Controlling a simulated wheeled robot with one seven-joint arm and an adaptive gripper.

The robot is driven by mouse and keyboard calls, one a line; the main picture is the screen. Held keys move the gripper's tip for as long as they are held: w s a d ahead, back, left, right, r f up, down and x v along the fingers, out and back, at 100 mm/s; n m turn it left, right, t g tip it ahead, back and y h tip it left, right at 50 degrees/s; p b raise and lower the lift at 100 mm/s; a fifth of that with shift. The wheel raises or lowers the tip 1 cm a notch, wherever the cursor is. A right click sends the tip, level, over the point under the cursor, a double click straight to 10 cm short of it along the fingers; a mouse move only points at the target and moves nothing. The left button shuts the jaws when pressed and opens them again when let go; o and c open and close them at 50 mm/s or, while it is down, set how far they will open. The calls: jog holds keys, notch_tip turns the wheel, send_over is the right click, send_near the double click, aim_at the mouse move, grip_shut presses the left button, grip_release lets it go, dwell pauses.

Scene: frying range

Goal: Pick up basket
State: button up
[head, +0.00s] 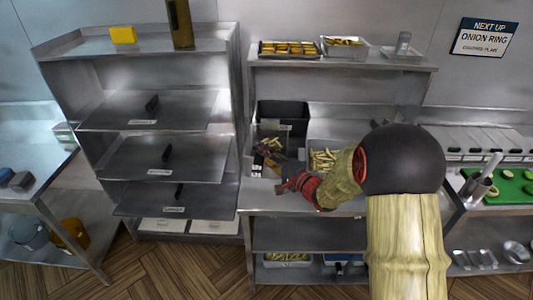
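My arm reaches in from the right, and my gripper (268,156) is over the left part of the middle counter. It is small in the head view and overlaps a grey basket-like container (254,160) with some yellow food in it. I cannot tell whether the fingers touch the container or are apart from it. A dark, open-topped bin (283,110) stands just behind the gripper. To the right is a metal tray of fries (322,160), partly hidden by my arm.
A metal cabinet with pulled-out shelves (165,158) stands left of the counter. Above the counter, a shelf (345,63) holds food trays. Green boards (508,188) lie at the right. A side table (25,165) is at far left. Wooden floor shows in front.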

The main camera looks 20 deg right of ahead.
grip_shut()
dwell(0.7)
